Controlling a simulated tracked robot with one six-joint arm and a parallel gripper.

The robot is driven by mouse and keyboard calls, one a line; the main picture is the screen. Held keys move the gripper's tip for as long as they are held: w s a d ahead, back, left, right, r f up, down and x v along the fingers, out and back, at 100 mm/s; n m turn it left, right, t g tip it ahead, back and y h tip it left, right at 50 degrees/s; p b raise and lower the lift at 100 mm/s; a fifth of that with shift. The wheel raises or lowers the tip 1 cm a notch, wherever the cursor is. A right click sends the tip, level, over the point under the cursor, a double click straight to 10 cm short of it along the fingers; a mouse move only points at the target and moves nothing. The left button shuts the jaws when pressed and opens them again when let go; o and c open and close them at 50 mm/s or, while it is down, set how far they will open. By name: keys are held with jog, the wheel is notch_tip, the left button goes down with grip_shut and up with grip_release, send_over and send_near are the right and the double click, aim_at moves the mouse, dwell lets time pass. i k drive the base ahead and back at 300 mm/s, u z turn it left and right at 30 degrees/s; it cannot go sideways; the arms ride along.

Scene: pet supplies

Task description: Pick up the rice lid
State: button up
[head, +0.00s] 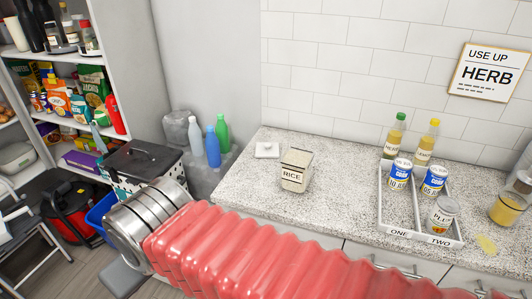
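A small flat square pale lid (267,150) with a small raised knob lies on the speckled countertop (235,188), near the wall. A square beige canister (295,171) labelled RICE stands upright to its right and a little nearer, apart from it. The canister's top is too small to make out clearly. My red ribbed arm crosses the lower part of the view, with metal rings at its left end. The fingers of my gripper do not show, and nothing of mine touches the lid or canister.
A white divided tray (402,234) marked ONE and TWO holds bottles and cans on the right. A yellow jar (506,209) stands beyond it. Green and blue bottles (213,146) stand left of the counter. Shelves (120,70) fill the far left. The counter around the lid is clear.

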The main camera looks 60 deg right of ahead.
aim_at(263, 150)
jog(key=z, duration=0.05)
jog(key=i, duration=1)
jog(key=u, duration=0.05)
